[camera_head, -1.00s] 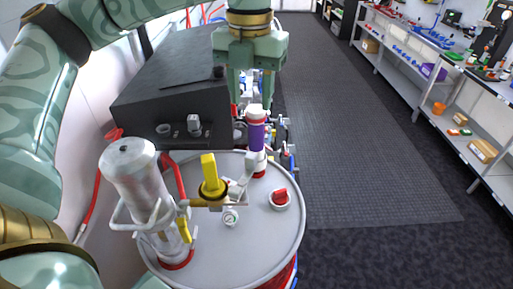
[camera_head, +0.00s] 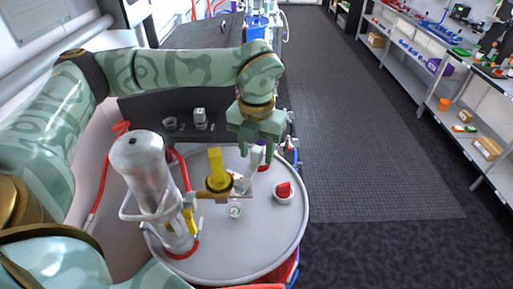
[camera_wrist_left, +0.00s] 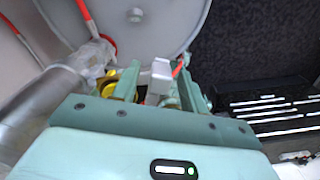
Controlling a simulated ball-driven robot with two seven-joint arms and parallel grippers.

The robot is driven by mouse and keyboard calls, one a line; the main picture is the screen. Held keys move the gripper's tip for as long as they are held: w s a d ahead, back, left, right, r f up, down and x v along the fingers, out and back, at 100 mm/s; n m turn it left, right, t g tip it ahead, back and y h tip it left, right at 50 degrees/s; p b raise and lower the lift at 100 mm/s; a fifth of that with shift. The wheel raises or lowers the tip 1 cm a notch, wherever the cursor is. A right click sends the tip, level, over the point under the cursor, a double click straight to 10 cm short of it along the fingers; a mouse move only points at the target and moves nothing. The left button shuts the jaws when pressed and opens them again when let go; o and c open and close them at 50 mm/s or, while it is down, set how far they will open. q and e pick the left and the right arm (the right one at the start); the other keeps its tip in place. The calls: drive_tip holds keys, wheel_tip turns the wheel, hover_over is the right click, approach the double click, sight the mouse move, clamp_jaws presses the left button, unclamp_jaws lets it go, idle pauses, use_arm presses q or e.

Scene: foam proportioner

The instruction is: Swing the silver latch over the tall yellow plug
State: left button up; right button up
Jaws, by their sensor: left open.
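The tall yellow plug (camera_head: 215,168) stands upright in a dark yellow collar on the drum lid. The silver latch (camera_head: 241,184) is right of the plug and tilts up toward my left gripper (camera_head: 257,153); it is not over the plug. My left gripper points down, with open fingers around or close to the latch's upper end; contact cannot be told. In the left wrist view, the silver latch (camera_wrist_left: 159,75) shows between the fingers of my left gripper (camera_wrist_left: 160,88). The yellow plug (camera_wrist_left: 107,82) is partly hidden behind a finger. My right gripper is not in view.
A silver cylinder (camera_head: 140,165) with a pipe handle stands left of the plug. A round gauge (camera_head: 235,211) and a red-capped fitting (camera_head: 283,191) sit on the drum lid (camera_head: 240,250). A dark box is behind. The lid's front is clear.

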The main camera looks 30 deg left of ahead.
use_arm(q)
clamp_jaws()
drive_tip(key=shift+d, duration=0.1)
drive_tip(key=shift+s+d+m, duration=0.4)
drive_tip(key=shift+d+m, duration=0.4)
drive_tip(key=shift+m, duration=1.45)
drive_tip(key=shift+s+d+m, duration=0.4)
drive_tip(key=shift+d+m, duration=0.45)
drive_tip(key=shift+m, duration=1.45)
drive_tip(key=shift+s+d+m, duration=0.4)
drive_tip(key=shift+d+m, duration=0.4)
drive_tip(key=shift+m, duration=1.45)
unclamp_jaws()
drive_tip(key=shift+r, duration=0.1)
